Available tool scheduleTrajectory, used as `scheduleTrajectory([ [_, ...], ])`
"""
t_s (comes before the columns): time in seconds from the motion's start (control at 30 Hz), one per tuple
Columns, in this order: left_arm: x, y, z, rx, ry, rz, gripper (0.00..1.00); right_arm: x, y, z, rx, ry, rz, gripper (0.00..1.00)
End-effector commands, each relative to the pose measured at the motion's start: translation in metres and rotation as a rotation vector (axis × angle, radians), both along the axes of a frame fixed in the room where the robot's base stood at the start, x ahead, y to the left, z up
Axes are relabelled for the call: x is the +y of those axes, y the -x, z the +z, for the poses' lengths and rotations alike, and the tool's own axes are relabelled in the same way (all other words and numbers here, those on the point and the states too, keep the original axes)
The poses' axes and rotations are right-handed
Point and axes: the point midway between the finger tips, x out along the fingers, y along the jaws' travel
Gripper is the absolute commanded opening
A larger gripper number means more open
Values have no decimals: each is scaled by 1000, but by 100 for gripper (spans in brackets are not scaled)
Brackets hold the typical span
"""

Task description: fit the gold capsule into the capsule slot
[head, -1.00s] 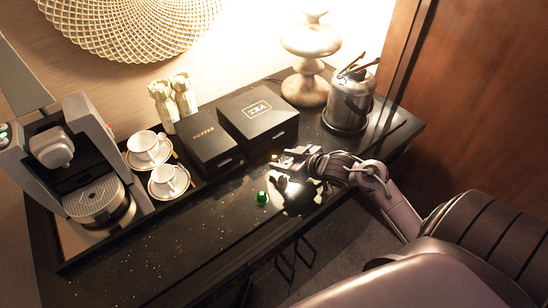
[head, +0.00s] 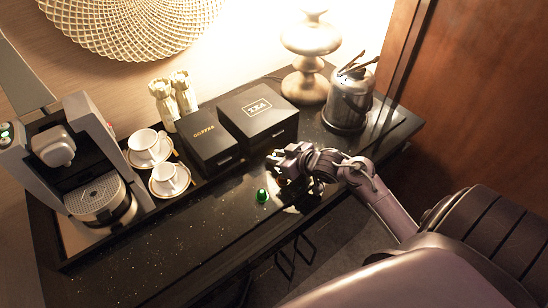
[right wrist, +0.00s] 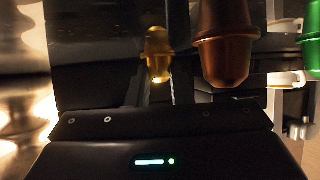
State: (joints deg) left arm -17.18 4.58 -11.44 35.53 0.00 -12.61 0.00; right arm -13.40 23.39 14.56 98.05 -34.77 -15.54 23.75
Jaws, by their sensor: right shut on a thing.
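The gold capsule (right wrist: 158,54) shows in the middle of the right wrist view, between the dark fingers of my right gripper. My right gripper (head: 277,167) is shut on it, low over the black counter in front of the tea box. In the head view the capsule is hidden by the gripper. The coffee machine (head: 64,150) stands at the far left of the counter, well apart from the gripper. I cannot make out its capsule slot clearly. My left gripper is not in view.
A brown capsule (right wrist: 226,42) stands close beside the gripper, and a green capsule (head: 262,195) stands nearby. The coffee box (head: 208,150), tea box (head: 262,118) and cups (head: 169,179) line the back. An ice bucket (head: 347,105) is at right. The counter's front left is clear.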

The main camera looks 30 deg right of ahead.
Motion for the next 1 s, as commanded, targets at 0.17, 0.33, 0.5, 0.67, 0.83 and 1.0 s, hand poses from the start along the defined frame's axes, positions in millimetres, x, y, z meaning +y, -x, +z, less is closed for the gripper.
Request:
scheduleTrajectory([
  [0.17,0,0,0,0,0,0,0,0,0,0,0,0,0,0],
  [0.33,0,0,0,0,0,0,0,0,0,1,0,0,0,0],
  [0.5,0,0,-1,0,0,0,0,0,0,10,-1,1,1,0],
  [0.67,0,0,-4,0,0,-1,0,0,-1,36,-4,5,2,0],
  [0.83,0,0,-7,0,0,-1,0,-1,-1,78,-7,6,3,0],
  [1.0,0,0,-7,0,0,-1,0,-1,-1,125,-7,8,2,0],
])
